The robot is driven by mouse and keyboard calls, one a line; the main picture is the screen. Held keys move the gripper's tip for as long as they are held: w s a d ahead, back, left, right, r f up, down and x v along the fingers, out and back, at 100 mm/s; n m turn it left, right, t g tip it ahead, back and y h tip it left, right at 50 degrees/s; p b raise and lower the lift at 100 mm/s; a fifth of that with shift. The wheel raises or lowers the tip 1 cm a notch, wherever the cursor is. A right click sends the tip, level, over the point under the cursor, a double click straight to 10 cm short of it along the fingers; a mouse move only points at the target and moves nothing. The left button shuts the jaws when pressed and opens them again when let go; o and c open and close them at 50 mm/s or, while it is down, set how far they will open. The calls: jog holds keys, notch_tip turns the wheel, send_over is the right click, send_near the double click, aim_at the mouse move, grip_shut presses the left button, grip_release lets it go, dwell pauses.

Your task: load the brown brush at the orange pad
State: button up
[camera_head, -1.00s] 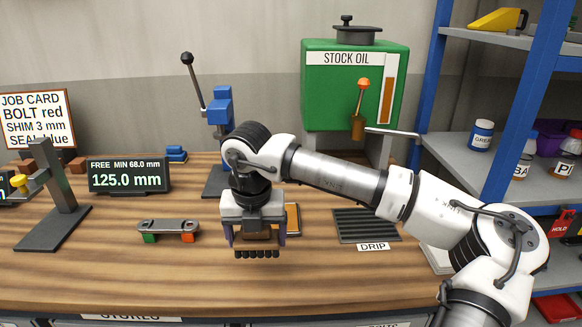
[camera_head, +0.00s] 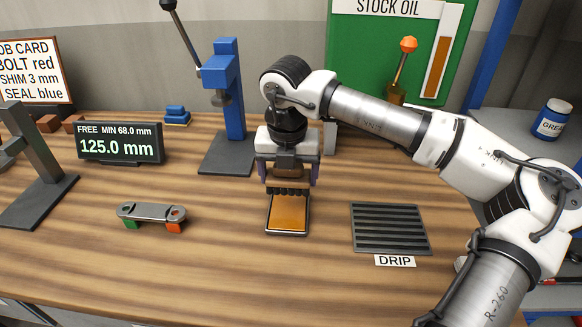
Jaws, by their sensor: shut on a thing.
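My gripper (camera_head: 290,176) is shut on the brown brush (camera_head: 289,174), with the jaws on either side of its brown body. The brush's dark bristles (camera_head: 288,190) point down. The orange pad (camera_head: 287,213) lies in a dark-edged tray on the bench, directly below and in front of the bristles in the picture. The bristles overlap the pad's far end in view; I cannot tell whether they touch it.
A black drip grate (camera_head: 390,228) lies right of the pad. A grey link on green and orange blocks (camera_head: 152,214) is to the left. A blue press (camera_head: 230,90) and a display (camera_head: 120,143) stand behind. The front bench is clear.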

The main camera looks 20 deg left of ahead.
aim_at(288, 208)
jog(key=shift+f+b, duration=1.15)
jog(key=shift+f, duration=1.55)
jog(key=shift+s+f+b, duration=0.1)
jog(key=shift+f+b, duration=0.5)
jog(key=shift+b, duration=0.4)
dwell(0.8)
jog(key=shift+r, duration=0.15)
jog(key=shift+r+p, duration=1.5)
jog(key=shift+r, duration=1.9)
